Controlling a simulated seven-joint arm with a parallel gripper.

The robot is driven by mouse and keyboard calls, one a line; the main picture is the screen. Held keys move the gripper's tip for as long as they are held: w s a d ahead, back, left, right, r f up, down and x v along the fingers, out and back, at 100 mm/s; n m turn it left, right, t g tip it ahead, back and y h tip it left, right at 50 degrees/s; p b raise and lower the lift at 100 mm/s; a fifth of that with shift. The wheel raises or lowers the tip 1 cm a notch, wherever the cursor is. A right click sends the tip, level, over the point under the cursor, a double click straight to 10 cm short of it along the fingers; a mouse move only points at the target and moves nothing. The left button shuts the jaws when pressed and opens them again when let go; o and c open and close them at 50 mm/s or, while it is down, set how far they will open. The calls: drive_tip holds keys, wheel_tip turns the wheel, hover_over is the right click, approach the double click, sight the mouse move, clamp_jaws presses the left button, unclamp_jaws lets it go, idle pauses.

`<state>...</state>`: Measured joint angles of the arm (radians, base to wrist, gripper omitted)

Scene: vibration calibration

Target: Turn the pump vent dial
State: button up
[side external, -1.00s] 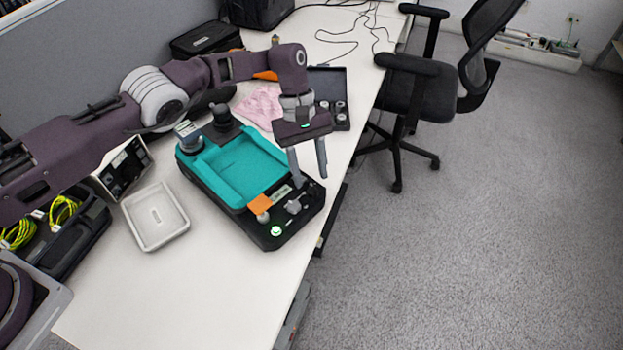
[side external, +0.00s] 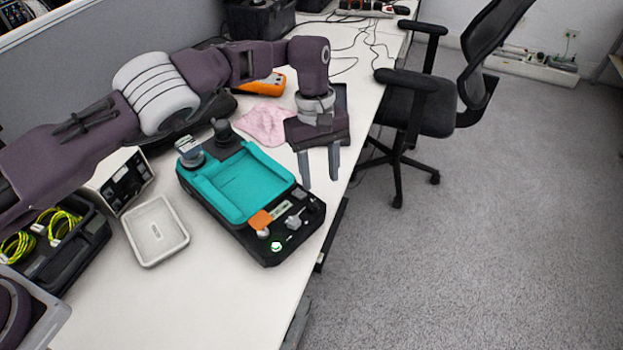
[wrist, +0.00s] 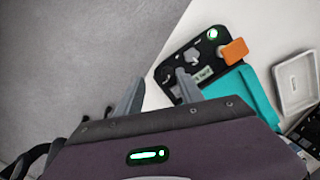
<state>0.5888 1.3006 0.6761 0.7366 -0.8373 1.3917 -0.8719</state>
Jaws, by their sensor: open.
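The pump unit is a black case with a teal tray (side external: 240,186) on top. At its near right end sits a grey winged knob (side external: 294,221), which looks like the vent dial; its marking is too small to read. The knob also shows in the wrist view (wrist: 193,56), beyond the fingertips. My gripper (side external: 320,182) points down with its two fingers apart and empty. It hangs above and behind the knob, by the unit's right end, touching nothing visible. In the wrist view my gripper (wrist: 159,82) has one finger over the unit's edge and the other off it.
Beside the knob are an orange tab (side external: 260,219) and a green-lit button (side external: 276,246). A white tray (side external: 156,231) lies left of the unit. A pink cloth (side external: 263,124) lies behind. The table edge runs close on the right, with a chair (side external: 420,105) beyond.

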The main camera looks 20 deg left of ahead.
sight(314, 203)
drive_tip(key=shift+s+f+t+y, duration=0.35)
drive_tip(key=shift+s+t+y, duration=0.05)
drive_tip(key=shift+s+a+f+t, duration=0.1)
drive_tip(key=shift+a+t, duration=0.2)
drive_tip(key=shift+a+f+y, duration=0.15)
drive_tip(key=shift+f+y, duration=0.15)
wheel_tip(314, 203, down, 7)
drive_tip(key=shift+r, duration=0.2)
